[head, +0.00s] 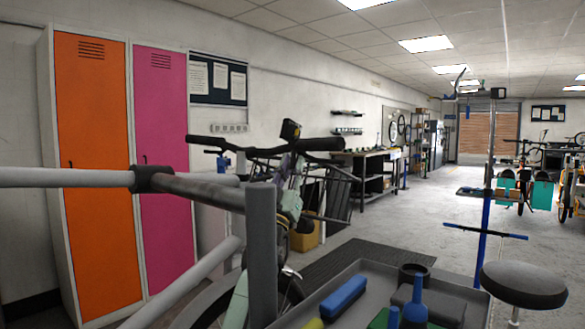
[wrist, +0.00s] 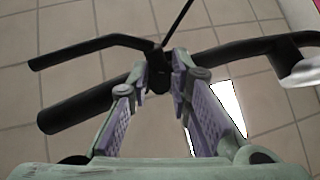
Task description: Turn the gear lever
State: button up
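A bike handlebar (head: 262,151) with black grips stands in the middle of the head view. A small dark box-shaped part (head: 290,130) sits on top of it. My pale green and lavender gripper (head: 296,168) points up at the bar from below. In the wrist view the bar (wrist: 110,95) crosses behind the fingers, with a brake lever (wrist: 90,50) at the left. My gripper (wrist: 160,82) has its fingers apart, one on each side of a small black part (wrist: 158,74) at the bar. I cannot tell whether this part is the gear lever, or whether the fingers touch it.
A grey tray (head: 345,275) with tools, among them a blue bottle (head: 416,305), is in front. A round stool (head: 523,284) stands at the right. Orange (head: 95,170) and pink (head: 160,170) lockers line the left wall. The floor beyond, at centre right, is mostly clear.

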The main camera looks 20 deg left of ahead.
grip_shut()
dwell(0.3)
jog(key=shift+s+a+r+m+g+p, duration=0.15)
jog(key=shift+s+r+m+g+p, duration=0.25)
jog(key=shift+g, duration=0.1)
jog(key=shift+s+a+r+m+g+h+p, duration=0.1)
jog(key=shift+s+r+m+g+h+p, duration=0.25)
jog(key=shift+m+g+h+p, duration=0.35)
jog(key=shift+f+g, duration=0.25)
jog(key=shift+g, duration=0.05)
jog(key=shift+o, duration=1.9)
grip_release()
jog(key=shift+f, duration=0.1)
